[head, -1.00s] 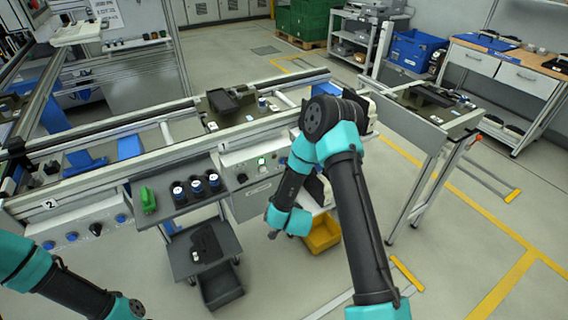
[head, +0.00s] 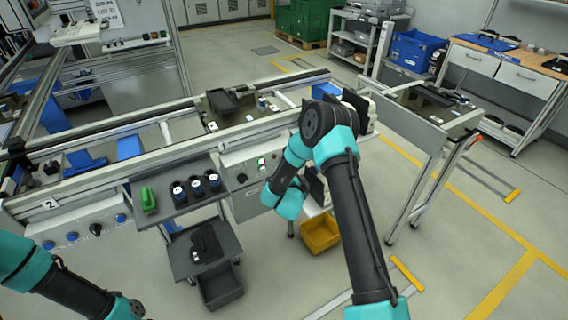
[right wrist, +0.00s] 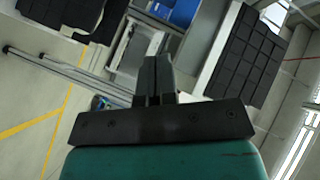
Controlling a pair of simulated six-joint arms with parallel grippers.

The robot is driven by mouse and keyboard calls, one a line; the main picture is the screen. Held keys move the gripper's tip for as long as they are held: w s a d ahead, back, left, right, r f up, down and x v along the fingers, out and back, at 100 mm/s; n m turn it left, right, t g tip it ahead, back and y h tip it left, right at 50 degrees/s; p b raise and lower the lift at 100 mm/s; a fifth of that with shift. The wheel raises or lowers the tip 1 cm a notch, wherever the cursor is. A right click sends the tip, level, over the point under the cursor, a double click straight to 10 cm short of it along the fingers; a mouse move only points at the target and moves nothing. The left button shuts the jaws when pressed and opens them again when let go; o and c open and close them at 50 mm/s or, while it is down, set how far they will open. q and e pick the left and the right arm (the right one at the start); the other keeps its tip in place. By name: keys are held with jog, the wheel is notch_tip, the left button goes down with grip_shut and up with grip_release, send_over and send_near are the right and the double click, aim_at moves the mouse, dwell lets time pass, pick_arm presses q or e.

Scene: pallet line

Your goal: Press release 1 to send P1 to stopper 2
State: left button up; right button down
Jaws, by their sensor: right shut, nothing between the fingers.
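The release panel (head: 239,172) hangs on the front of the conveyor, with a small lit green button (head: 262,160) and a dark knob (head: 241,178). An olive-grey pallet (head: 211,117) with a black part on it sits on the conveyor above; I cannot read its label. The plate "2" (head: 49,204) marks the left end of the rail. My right wrist hangs just right of the panel, below the button. My right gripper's fingers (right wrist: 154,80) are shut and empty in the right wrist view. My left arm shows at the lower left, its fingers out of view.
A grey shelf (head: 180,207) with a green item and several dark cylinders stands left of the panel. A yellow bin (head: 320,232) sits below my right arm. Another panel (head: 84,228) with blue buttons is at far left. A side table (head: 410,122) stands right.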

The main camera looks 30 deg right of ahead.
jog(key=w, duration=0.8)
jog(key=shift+w+a, duration=0.25)
jog(key=shift+w, duration=0.1)
dwell(1.8)
jog(key=shift+w, duration=0.3)
jog(key=shift+w, duration=0.45)
dwell(1.3)
jog(key=shift+s, duration=0.85)
